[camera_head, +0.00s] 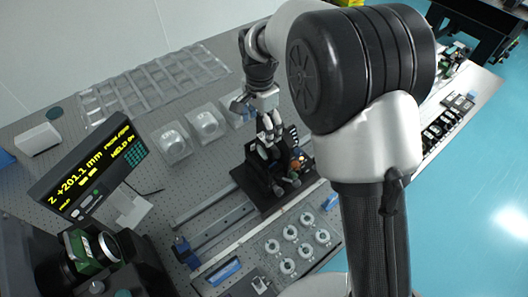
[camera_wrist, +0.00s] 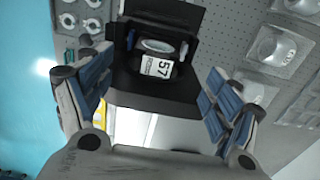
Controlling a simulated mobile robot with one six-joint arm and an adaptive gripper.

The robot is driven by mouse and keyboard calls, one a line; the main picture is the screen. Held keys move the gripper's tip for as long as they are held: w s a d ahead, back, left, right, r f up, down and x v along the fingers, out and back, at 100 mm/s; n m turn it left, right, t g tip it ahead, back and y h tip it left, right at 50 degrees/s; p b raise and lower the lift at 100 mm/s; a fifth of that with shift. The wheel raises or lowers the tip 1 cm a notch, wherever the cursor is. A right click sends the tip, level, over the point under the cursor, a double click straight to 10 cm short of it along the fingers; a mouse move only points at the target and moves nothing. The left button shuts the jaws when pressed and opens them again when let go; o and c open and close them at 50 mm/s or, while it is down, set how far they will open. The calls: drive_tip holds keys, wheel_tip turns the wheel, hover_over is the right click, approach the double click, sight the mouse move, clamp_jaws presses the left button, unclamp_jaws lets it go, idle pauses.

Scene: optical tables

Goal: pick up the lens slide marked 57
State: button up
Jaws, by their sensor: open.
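The lens slide marked 57 (camera_wrist: 158,66) shows in the wrist view as a dark piece with a white label and a pale round lens at its top. It stands in a black holder (camera_wrist: 150,96) with a taller black plate behind it. My gripper (camera_wrist: 148,80) is open, with its blue-padded fingers spread to the left and right of the slide, apart from it in the picture. In the head view my gripper (camera_head: 268,138) is over the black stage (camera_head: 246,184). There my fingers and the parts on the stage overlap, and I cannot make out the slide.
Several round mounts (camera_head: 290,232) lie in front of the stage. Clear packaged parts (camera_head: 205,124) lie behind it. A display (camera_head: 88,172) reading Z +201.1 mm stands at left, and a rail (camera_head: 215,235) runs beside the stage.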

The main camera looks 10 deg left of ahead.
sight(261, 138)
wheel_tip(261, 138, down, 5)
drive_tip(key=shift+r, duration=0.1)
drive_tip(key=shift+w+d+f+b, duration=0.1)
drive_tip(key=shift+f+b, duration=0.05)
drive_tip(key=shift+f, duration=0.75)
drive_tip(key=shift+w+d+f+b, duration=0.1)
drive_tip(key=shift+d+f, duration=0.05)
drive_tip(key=shift+f, duration=0.8)
drive_tip(key=shift+w+d+f+b, duration=0.1)
drive_tip(key=shift+f+b, duration=0.05)
drive_tip(key=shift+f, duration=0.75)
drive_tip(key=shift+s, duration=0.1)
drive_tip(key=shift+r, duration=0.1)
drive_tip(key=shift+c, duration=0.3)
drive_tip(key=c, duration=1.2)
